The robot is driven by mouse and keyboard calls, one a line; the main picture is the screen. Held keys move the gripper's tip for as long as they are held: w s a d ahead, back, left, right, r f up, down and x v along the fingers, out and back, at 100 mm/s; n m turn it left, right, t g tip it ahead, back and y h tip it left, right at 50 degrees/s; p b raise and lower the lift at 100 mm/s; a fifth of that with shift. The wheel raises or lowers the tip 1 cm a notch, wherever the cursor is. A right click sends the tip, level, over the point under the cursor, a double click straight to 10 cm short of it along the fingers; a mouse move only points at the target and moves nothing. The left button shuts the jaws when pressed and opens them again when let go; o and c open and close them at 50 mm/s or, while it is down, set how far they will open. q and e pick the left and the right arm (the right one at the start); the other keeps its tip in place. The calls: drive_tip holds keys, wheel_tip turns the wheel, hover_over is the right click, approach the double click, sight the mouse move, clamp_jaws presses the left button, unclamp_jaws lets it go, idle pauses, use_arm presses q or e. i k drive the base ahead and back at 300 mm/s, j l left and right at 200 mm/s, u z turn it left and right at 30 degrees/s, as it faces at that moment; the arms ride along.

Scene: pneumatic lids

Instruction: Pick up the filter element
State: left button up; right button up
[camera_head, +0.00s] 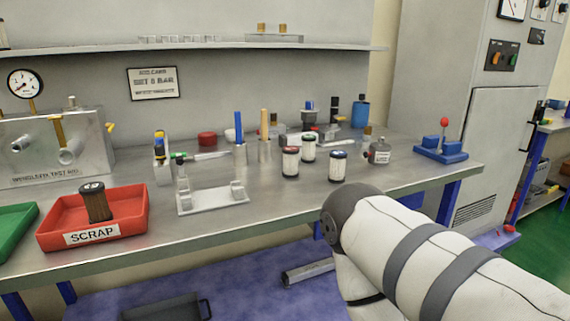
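Three white cylindrical filter elements with dark ends stand upright on the bench: a front left one (290,162), one behind it (309,148) and a front right one with a blue-marked top (338,166). A brown, dark-topped filter element (96,203) stands in the red SCRAP tray (139,218). I cannot tell which one the task means. A white and grey arm of mine comes in from the lower right, its dark joint before the bench edge. Neither gripper can be made out in this view.
Upright blue (239,126) and tan (264,128) handled tools stand behind. A grey bottle (379,152) and blue fixture (441,151) are to the right. The front bench strip is mostly clear.

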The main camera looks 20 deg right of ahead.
sight(337, 159)
drive_tip(key=k+l+z, duration=0.1)
drive_tip(key=l, duration=0.3)
drive_tip(key=k+l+z, duration=0.1)
drive_tip(key=k+l, duration=0.15)
drive_tip(key=l, duration=0.15)
drive_tip(key=k+l+z, duration=0.15)
drive_tip(key=l, duration=0.3)
drive_tip(key=k+l+z, duration=0.1)
drive_tip(key=l, duration=0.35)
drive_tip(key=k+l+z, duration=0.1)
drive_tip(key=l, duration=0.35)
drive_tip(key=i+j+u, duration=0.25)
drive_tip(key=i, duration=0.65)
drive_tip(key=i+l+u, duration=0.1)
drive_tip(key=i+u, duration=0.15)
drive_tip(key=i, duration=0.6)
